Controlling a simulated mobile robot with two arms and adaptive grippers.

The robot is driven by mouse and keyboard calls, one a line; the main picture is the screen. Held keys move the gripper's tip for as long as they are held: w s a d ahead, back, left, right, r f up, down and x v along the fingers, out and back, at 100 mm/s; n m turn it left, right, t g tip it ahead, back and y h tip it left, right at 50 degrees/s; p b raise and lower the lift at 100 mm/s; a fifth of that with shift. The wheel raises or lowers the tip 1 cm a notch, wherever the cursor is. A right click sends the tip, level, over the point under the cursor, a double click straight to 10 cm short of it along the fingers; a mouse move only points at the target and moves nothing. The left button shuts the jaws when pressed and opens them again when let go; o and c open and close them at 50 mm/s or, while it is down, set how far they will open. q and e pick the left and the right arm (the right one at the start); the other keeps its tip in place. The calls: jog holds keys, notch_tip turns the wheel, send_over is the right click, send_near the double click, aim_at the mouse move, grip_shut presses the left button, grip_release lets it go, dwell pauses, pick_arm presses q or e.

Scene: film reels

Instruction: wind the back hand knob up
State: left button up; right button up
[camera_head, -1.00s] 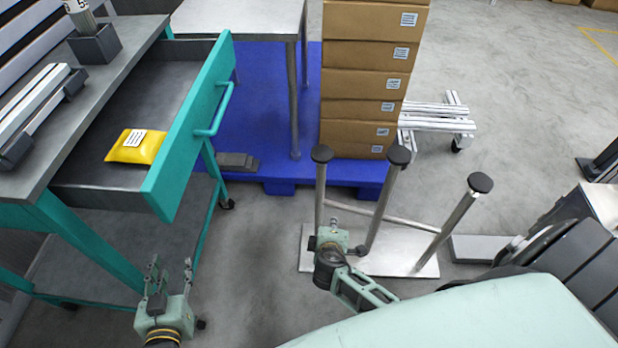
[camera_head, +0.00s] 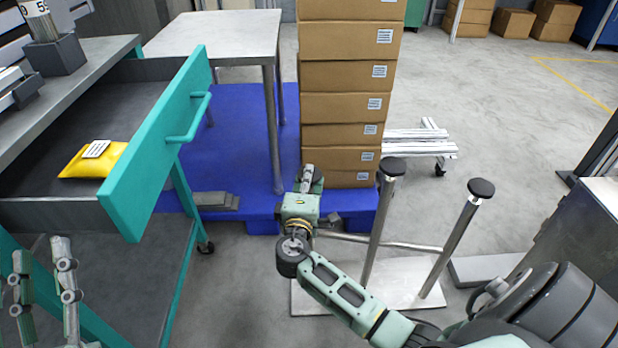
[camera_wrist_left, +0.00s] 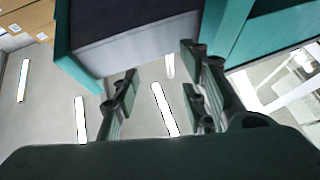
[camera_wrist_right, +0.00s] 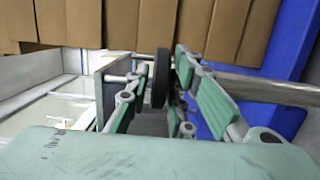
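A steel stand (camera_head: 308,300) on the floor carries upright posts. Two black round knobs show on post tops, one in the middle (camera_head: 393,166) and one at the right (camera_head: 481,187). The back left post's knob is hidden behind my right gripper (camera_head: 307,180) in the head view. In the right wrist view a black knob (camera_wrist_right: 161,78) appears edge-on between the fingers, with its steel post (camera_wrist_right: 270,88) running right. Whether the fingers press on it is unclear. My left gripper (camera_head: 45,275) is open and empty at lower left, well away from the stand.
An open teal drawer (camera_head: 150,160) holding a yellow packet (camera_head: 92,160) is at left. Stacked cardboard boxes (camera_head: 345,75) stand on a blue pallet (camera_head: 235,150) just behind the stand. A metal table (camera_head: 215,35) is behind the drawer. Free floor lies at right.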

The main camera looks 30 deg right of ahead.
pick_arm(q)
jog(key=shift+s+r+t, duration=0.4)
jog(key=shift+r, duration=0.2)
pick_arm(e)
jog(key=shift+w+d, duration=0.5)
grip_shut()
pick_arm(q)
jog(key=shift+w+f, duration=0.1)
jog(key=shift+f, duration=0.05)
pick_arm(e)
jog(key=shift+n+t+y, duration=0.4)
jog(key=shift+y, duration=0.1)
